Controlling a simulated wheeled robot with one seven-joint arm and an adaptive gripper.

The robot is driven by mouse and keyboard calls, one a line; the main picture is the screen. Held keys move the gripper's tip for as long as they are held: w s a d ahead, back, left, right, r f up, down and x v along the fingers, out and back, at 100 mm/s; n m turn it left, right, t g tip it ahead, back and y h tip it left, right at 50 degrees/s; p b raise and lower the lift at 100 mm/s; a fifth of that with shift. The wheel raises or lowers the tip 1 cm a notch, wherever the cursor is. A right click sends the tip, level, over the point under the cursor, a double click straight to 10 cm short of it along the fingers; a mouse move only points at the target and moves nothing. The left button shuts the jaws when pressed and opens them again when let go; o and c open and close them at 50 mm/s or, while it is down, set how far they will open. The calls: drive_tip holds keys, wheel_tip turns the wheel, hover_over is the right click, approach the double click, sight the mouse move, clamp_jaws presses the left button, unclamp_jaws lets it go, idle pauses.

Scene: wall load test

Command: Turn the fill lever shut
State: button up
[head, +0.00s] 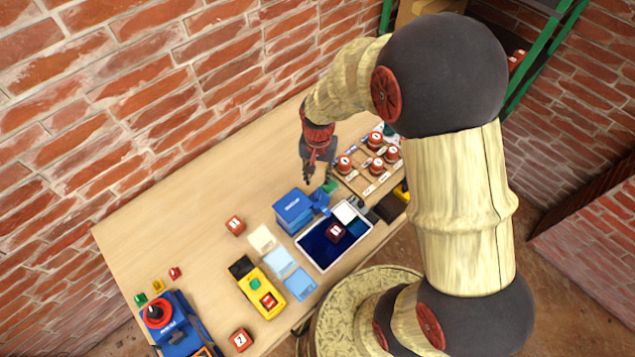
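A blue box (293,210) with a white label stands on the table near its middle. A smaller blue part (320,200) juts from its right side; it may be the fill lever, but it is too small to tell its setting. A small green piece (330,186) is just beyond that part. My gripper (317,180) points down above and behind the blue part, fingers apart with nothing seen between them. Whether it touches anything is unclear.
A white-rimmed tray (310,262) with dark blue inside and a red block stands in front of the box. Several red-topped weights (376,165) stand on a board at right. A yellow control box (262,293) and a blue device with a red knob (158,314) are left. The back-left table is clear.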

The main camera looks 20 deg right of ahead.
sight(318, 193)
wheel_tip(318, 193, down, 9)
drive_tip(key=shift+b, duration=0.5)
drive_tip(key=shift+c, duration=0.8)
clamp_jaws()
